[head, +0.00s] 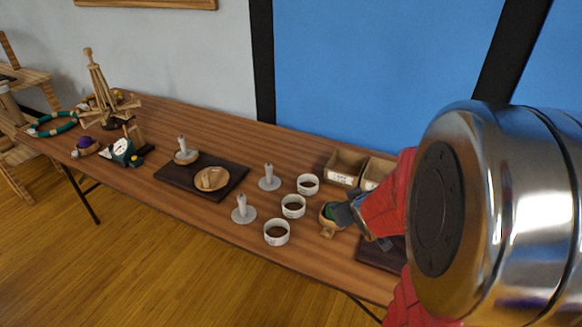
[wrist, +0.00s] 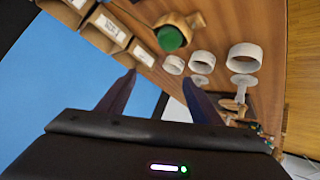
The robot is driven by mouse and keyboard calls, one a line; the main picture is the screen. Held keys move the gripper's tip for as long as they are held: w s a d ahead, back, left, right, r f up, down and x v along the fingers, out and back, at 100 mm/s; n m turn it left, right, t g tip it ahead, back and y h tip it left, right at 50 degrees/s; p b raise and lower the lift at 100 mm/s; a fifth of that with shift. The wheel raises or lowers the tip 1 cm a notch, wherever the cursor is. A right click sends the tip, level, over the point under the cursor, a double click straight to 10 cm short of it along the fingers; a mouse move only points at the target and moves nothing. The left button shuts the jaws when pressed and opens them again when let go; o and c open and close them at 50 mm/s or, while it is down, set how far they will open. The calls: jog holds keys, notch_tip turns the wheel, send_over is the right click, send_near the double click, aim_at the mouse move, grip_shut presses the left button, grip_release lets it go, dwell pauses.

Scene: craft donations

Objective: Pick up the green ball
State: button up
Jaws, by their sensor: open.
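The green ball (wrist: 170,38) sits in a small light wooden holder (wrist: 188,22) on the table in the wrist view. In the wrist view the ball appears beyond the fingertips, roughly in line with the gap. In the head view my gripper (head: 364,226) is just right of the ball; whether it touches cannot be told.
Several white cups (head: 293,206) stand left of the ball. Labelled open boxes (head: 344,168) line the back edge near the blue panel. A dark board (head: 190,179) bears a wooden disc. Further left are a clock-like item (head: 122,151) and wooden stand (head: 98,80).

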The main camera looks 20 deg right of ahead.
jog(key=s+d+f+t+y, duration=0.2)
jog(key=s+d+f+t, duration=0.1)
jog(key=f, duration=0.8)
jog(key=shift+s+d+t+y, duration=0.2)
jog(key=shift+d+t+y, duration=0.25)
jog(key=shift+t, duration=0.15)
jog(key=shift+w, duration=0.1)
